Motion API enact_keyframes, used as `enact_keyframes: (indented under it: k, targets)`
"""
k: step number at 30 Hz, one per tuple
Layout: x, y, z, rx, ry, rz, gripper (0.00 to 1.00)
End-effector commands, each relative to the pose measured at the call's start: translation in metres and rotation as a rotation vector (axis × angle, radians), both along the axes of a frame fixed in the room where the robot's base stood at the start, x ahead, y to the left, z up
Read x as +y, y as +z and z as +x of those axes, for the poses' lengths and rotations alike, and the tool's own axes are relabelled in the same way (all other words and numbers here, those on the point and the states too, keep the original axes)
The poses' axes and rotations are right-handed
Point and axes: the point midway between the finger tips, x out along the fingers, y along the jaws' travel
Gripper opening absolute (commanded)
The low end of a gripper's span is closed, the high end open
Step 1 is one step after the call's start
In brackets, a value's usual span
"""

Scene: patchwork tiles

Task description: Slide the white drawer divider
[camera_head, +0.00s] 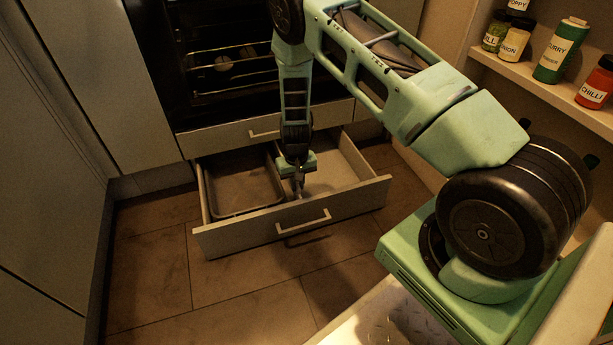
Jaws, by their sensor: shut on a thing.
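An open drawer (262,229) with a pale front and a bar handle (303,222) is pulled out low under the oven. My gripper (298,188) reaches down into the drawer near its middle, just right of a dark tray. It is shut on a thin upright piece, taken to be the white drawer divider, which is mostly hidden by my gripper and hard to make out. The drawer's right part (335,168) shows a bare pale floor.
The dark tray (240,210) fills the drawer's left part. The oven (215,75) is above and behind. A closed drawer front (220,140) lies just above. A shelf at upper right holds several spice jars, including a green curry jar (560,52) and a red chilli jar (596,84).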

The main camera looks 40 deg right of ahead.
Motion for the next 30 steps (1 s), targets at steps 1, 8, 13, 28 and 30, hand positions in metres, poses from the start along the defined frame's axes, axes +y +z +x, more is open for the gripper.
enact_keyframes:
  k: [1, 8, 13, 28, 30]
  targets:
    - [0.009, 0.005, 0.002, 0.002, 0.006, 0.001, 0.00]
    - [0.023, 0.001, 0.006, 0.001, -0.001, 0.000, 0.00]
    - [0.023, 0.000, 0.006, 0.001, -0.001, 0.000, 0.00]
    - [0.022, 0.006, 0.006, 0.000, 0.000, 0.000, 0.35]
    - [0.023, 0.015, 0.007, -0.001, 0.000, 0.000, 0.35]
